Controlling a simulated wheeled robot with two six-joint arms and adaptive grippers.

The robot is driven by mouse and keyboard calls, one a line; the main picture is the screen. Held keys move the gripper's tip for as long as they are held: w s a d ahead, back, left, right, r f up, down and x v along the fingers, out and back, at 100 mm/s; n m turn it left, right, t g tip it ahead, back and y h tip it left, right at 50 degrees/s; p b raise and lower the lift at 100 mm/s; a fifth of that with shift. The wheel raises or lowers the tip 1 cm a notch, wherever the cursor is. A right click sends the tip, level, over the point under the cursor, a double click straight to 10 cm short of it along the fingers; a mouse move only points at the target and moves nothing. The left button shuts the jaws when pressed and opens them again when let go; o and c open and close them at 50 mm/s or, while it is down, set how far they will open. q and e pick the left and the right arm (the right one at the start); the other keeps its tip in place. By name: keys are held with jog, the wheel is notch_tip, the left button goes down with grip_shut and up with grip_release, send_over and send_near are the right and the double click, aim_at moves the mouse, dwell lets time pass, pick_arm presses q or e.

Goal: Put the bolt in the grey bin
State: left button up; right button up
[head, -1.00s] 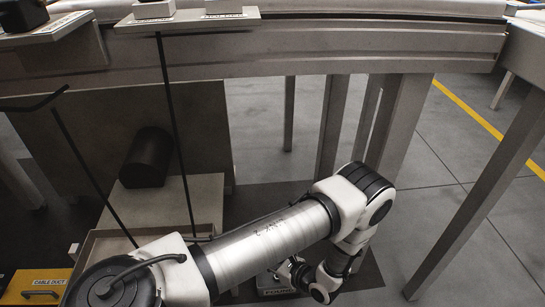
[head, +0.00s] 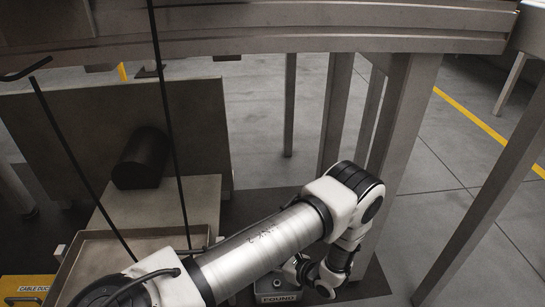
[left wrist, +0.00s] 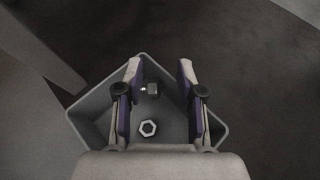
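The grey bin (left wrist: 215,125) is below my left gripper (left wrist: 161,75) in the left wrist view. The gripper is open and empty, with its two fingers apart over the bin. The bolt (left wrist: 153,90), small with a dark head and a bright spot at its left, shows between the fingers. It appears to lie in the bin, clear of both fingers. In the head view my left gripper (head: 297,268) is low, above the bin's label "FOUND" (head: 278,298), and my arm hides part of it. My right gripper is in neither view.
A hex nut (left wrist: 148,128) lies in the bin. In the head view a grey bench (head: 290,35) crosses the top, with legs (head: 400,130) close behind my arm. A black cylinder (head: 140,160) and a yellow "CABLE DUCT" box (head: 28,288) are at left. Open floor lies at right.

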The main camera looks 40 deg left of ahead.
pick_arm(q)
jog(key=shift+d+r, duration=0.15)
jog(key=shift+r, duration=0.05)
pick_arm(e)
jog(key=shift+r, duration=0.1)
pick_arm(q)
jog(key=shift+p+v, duration=2.75)
jog(key=shift+v, duration=3.1)
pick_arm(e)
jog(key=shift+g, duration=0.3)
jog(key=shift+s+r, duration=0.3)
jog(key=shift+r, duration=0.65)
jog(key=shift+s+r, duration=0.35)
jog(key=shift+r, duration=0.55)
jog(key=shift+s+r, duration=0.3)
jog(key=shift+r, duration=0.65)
pick_arm(q)
jog(key=shift+s, duration=0.1)
